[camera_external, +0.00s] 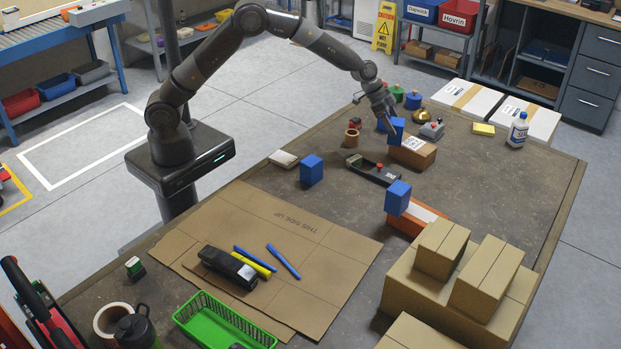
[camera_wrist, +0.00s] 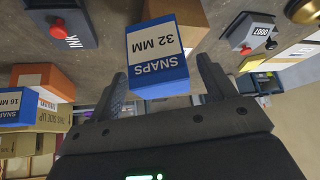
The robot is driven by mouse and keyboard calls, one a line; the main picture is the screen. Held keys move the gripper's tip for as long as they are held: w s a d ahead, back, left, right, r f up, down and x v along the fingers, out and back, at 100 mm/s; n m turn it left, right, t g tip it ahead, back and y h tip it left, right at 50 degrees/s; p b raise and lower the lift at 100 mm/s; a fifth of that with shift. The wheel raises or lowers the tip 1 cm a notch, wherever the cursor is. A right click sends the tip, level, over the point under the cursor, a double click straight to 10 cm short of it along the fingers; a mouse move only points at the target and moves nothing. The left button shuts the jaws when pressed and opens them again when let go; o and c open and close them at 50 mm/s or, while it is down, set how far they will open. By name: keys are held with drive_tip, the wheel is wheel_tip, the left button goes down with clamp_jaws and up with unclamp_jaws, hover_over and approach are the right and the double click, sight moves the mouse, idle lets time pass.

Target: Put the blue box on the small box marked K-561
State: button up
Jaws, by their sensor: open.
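A blue box (camera_external: 397,131) marked SNAPS 32 MM stands upright on a small brown box (camera_external: 415,154) with a white label. In the wrist view the blue box (camera_wrist: 158,62) appears upside down, with the brown box (camera_wrist: 183,14) behind its base. The label is too small to read, so I cannot confirm K-561. My gripper (camera_external: 387,113) is just above and behind the blue box. Its fingers (camera_wrist: 166,85) are apart, with the blue box's top end between or just beyond them; I cannot tell whether they touch it.
Another blue box (camera_external: 311,170) stands on the table. One marked 16 MM (camera_external: 397,198) stands on an orange box (camera_external: 424,212). Cartons (camera_external: 455,288) fill the front right.

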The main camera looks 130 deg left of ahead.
drive_tip(key=v, duration=0.9)
drive_tip(key=s+d+r+m+h, duration=0.15)
drive_tip(key=d+r, duration=0.35)
drive_tip(key=d, duration=0.6)
drive_tip(key=s+d+r, duration=0.2)
drive_tip(key=d+r, duration=0.3)
drive_tip(key=d, duration=0.6)
drive_tip(key=s+d+r+m, duration=0.1)
drive_tip(key=d+r, duration=0.3)
drive_tip(key=d, duration=0.6)
drive_tip(key=s+d+f+m, duration=0.1)
drive_tip(key=s+d+m, duration=0.1)
drive_tip(key=s+d, duration=1.6)
drive_tip(key=s+h, duration=0.1)
drive_tip(key=s, duration=0.3)
drive_tip(key=shift+s+f+g, duration=0.25)
drive_tip(key=shift+f+g, duration=0.05)
drive_tip(key=shift+o, duration=0.4)
drive_tip(key=shift+w+r, duration=0.1)
